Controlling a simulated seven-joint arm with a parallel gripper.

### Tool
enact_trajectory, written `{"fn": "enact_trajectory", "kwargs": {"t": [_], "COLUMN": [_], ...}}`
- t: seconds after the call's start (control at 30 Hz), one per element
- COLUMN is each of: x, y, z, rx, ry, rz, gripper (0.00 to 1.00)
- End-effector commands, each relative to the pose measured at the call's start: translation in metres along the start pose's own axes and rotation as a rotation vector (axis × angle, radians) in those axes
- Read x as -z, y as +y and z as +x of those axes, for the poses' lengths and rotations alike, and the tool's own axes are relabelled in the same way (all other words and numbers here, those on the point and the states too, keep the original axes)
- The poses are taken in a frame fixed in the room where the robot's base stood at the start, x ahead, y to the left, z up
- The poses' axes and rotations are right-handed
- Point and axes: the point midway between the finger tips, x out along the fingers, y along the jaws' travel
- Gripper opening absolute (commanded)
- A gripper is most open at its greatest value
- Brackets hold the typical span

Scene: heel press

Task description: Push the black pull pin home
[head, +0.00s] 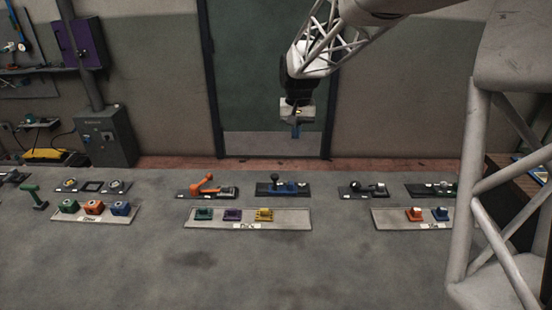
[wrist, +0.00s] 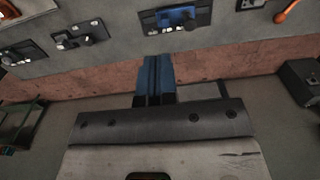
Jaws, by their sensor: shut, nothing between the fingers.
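A black fixture with a dark knob-like part, which may be the black pull pin (head: 379,187), lies on a base plate in the bench's back row, right of centre. It also shows at upper left in the wrist view (wrist: 84,39). Left of it stands a blue fixture (head: 285,187) with a black upright part; I cannot tell for certain which holds the pin. My gripper (head: 296,134), with blue fingers, hangs high above and beyond the back row, touching nothing. In the wrist view its fingers (wrist: 155,60) are together and empty.
An orange lever fixture (head: 205,189) and a green fixture (head: 443,189) flank these on the back row. Trays of coloured blocks (head: 215,222) lie in front. The bench front (head: 240,275) is clear. A door (head: 265,100) stands behind.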

Motion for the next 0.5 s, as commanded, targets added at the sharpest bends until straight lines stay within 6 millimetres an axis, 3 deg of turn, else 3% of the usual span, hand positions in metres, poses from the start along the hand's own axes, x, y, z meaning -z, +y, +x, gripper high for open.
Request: {"fn": "enact_trajectory", "kwargs": {"t": [0.3,0.5], "x": [0.060,0.085], "y": [-0.038,-0.055], "z": [0.042,0.061], "rx": [-0.005,-0.007], "ry": [-0.038,-0.052], "rz": [-0.004,-0.004], "gripper": [0.00,0.00]}}
